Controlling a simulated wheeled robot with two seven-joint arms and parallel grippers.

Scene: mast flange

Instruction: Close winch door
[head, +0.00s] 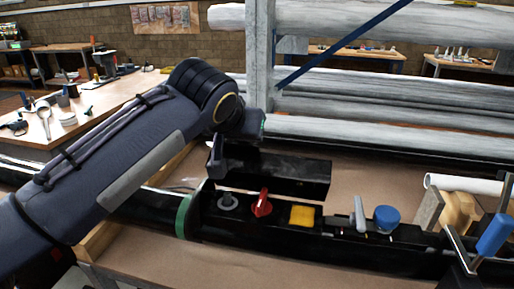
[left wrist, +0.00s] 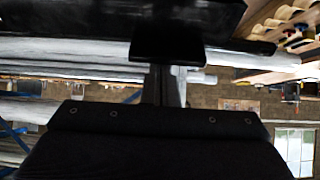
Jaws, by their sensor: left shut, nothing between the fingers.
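The winch door appears to be the long black panel (head: 285,172) standing raised behind a black mast section (head: 330,240) in the head view. Below it are a grey knob (head: 228,203), a red knob (head: 262,205) and a yellow block (head: 302,215). My left gripper (head: 217,168) is shut and empty at the panel's left end. Whether it touches the panel is unclear. In the left wrist view, the gripper (left wrist: 170,45) is dark and overlaps a black surface (left wrist: 90,15) along the top, probably the panel. My right gripper is in neither view.
A grey lever (head: 359,214) and a blue round cap (head: 386,218) stand right of the door. A clamp with a blue handle (head: 495,235) is at the far right. A metal post (head: 261,60) and large grey tubes (head: 400,22) stand behind. Cardboard-coloured surface (head: 385,180) lies clear behind the mast.

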